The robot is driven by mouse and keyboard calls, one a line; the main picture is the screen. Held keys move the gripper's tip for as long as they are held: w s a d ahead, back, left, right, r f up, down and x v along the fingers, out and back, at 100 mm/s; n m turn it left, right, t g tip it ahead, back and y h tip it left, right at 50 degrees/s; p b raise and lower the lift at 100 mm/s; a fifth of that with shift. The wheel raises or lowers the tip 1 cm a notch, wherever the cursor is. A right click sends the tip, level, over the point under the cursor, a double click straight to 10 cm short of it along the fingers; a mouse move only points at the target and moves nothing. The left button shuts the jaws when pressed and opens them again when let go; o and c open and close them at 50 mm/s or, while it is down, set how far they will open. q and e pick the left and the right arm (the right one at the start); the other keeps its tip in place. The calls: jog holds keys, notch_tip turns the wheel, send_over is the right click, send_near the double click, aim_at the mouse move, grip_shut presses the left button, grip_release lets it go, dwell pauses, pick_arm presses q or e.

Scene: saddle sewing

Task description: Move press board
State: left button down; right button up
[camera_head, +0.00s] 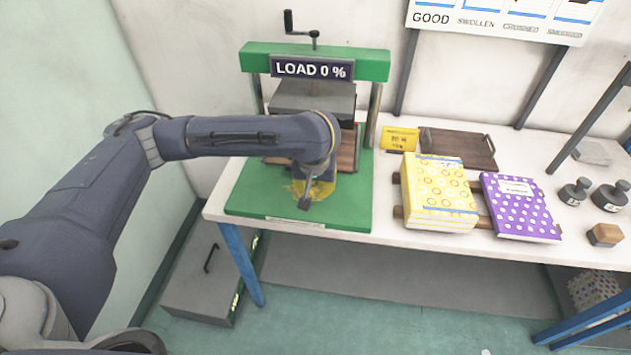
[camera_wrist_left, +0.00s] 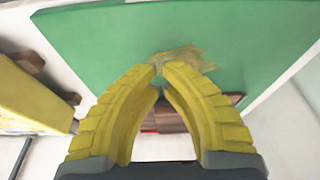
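The press has a green base plate (camera_head: 250,195), a green top beam with a "LOAD 0 %" sign, and a crank on top. A grey block sits in it, over a brown wooden board (camera_head: 347,155) that my left arm partly hides. A darker wooden board with handles (camera_head: 458,148) lies on the table right of the press. My left gripper (camera_head: 307,197) points down over the front of the green base. In the left wrist view its yellow fingertips (camera_wrist_left: 161,68) meet, with nothing visible between them. My right gripper is not in view.
A yellow patterned book (camera_head: 438,190) and a purple dotted book (camera_head: 518,203) lie on wooden strips to the right. A yellow card (camera_head: 400,139), dark weights (camera_head: 575,192) and a small wooden block (camera_head: 604,235) are on the white table. A grey box stands below.

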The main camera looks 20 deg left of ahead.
pick_arm(q)
jog(key=x, duration=0.2)
jog(key=shift+f, duration=0.3)
jog(key=w, duration=0.2)
jog(key=shift+w+a+f, duration=0.2)
jog(key=shift+w, duration=0.15)
jog(key=shift+w+a, duration=0.2)
jog(key=shift+w, duration=0.55)
